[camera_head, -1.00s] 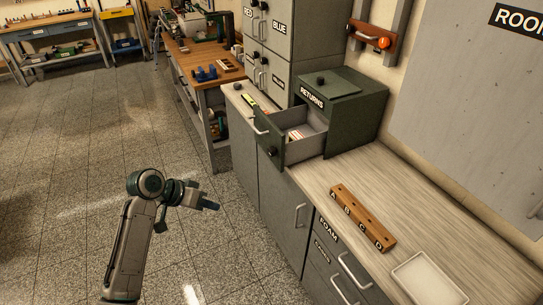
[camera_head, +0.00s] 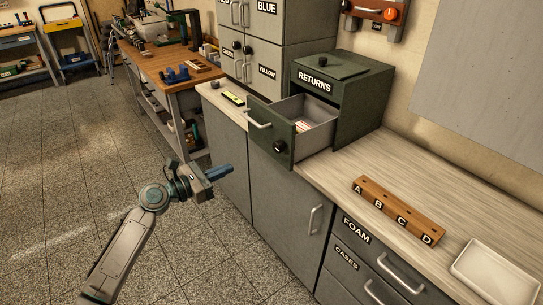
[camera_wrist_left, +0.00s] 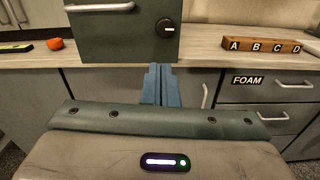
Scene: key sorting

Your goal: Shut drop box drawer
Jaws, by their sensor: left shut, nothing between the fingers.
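The dark green drop box (camera_head: 358,108) marked RETURNS stands on the counter in the head view. Its drawer (camera_head: 270,137) is pulled out to the left, with a silver handle and a black round knob on its front. Some small items lie inside the drawer. My left gripper (camera_head: 228,169) is shut and empty, left of the drawer front and a little lower, apart from it. In the left wrist view the blue fingers (camera_wrist_left: 160,84) are together, just below the drawer front (camera_wrist_left: 115,35) in the picture. My right gripper is not in view.
A wooden block (camera_head: 398,209) marked A, B, C, D and a white tray (camera_head: 494,272) lie on the counter. Cabinets (camera_head: 290,205) stand below it. A yellow-and-black item (camera_head: 233,98) lies left of the drawer. The floor at left is clear.

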